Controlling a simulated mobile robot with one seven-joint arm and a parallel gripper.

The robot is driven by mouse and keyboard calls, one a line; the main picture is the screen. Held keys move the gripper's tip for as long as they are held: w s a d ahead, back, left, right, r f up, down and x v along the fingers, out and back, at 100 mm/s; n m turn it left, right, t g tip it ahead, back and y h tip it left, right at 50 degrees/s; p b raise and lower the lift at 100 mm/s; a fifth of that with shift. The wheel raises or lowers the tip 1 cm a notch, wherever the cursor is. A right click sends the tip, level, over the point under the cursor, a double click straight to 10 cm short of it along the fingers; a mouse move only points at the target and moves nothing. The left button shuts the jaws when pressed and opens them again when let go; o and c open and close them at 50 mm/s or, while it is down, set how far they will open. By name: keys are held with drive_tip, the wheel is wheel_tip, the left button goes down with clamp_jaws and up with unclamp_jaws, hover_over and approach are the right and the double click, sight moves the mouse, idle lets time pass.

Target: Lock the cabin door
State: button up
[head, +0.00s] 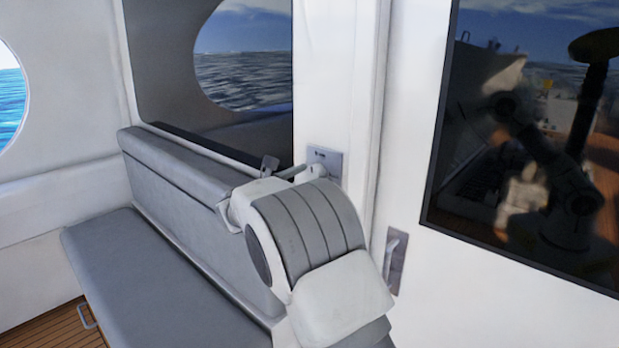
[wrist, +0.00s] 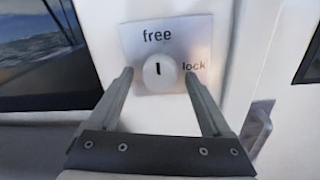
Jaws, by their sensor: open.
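The lock plate (head: 325,158) is a grey metal square on the white wall beside the door seam. In the wrist view the lock plate (wrist: 134,42) reads "free" at the top and "lock" at the right. Its round white knob (wrist: 159,72) has a short dark slot standing upright, in line with "free". My gripper (wrist: 159,75) is open, its fingers on either side of the knob in the picture; I cannot tell whether they touch it. In the head view my arm hides most of my gripper and the knob. The white cabin door (head: 405,225) is right of the seam and looks closed.
A door handle (head: 396,262) on a grey plate sits below and right of the lock. A dark window (head: 530,130) fills much of the right panel. A grey padded bench (head: 150,280) stands at the left, close to my arm.

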clamp_jaws()
drive_tip(key=shift+f+b, duration=0.15)
drive_tip(key=shift+b, duration=0.35)
drive_tip(key=m+b, duration=0.1)
drive_tip(key=b, duration=0.1)
drive_tip(key=m+b, duration=0.1)
drive_tip(key=m, duration=0.1)
drive_tip(key=shift+a+f+b, duration=0.1)
drive_tip(key=shift+f+b, duration=0.1)
drive_tip(key=shift+b, duration=0.2)
drive_tip(key=m+b, duration=0.5)
drive_tip(key=b, duration=0.1)
drive_tip(key=shift+w+m, duration=0.1)
drive_tip(key=shift+m, duration=0.2)
drive_tip(key=m+b, duration=0.4)
drive_tip(key=b, duration=0.1)
drive_tip(key=shift+a+r+m+h, duration=0.1)
drive_tip(key=shift+m+h, duration=0.2)
drive_tip(key=shift+m, duration=0.1)
drive_tip(key=m+b, duration=0.2)
drive_tip(key=m, duration=0.1)
drive_tip(key=shift+r+b, duration=0.15)
drive_tip(key=shift+b, duration=0.15)
drive_tip(key=shift+r+m+b, duration=0.15)
drive_tip(key=shift+m+b, duration=0.4)
drive_tip(key=shift+m, duration=0.35)
drive_tip(key=shift+r, duration=0.1)
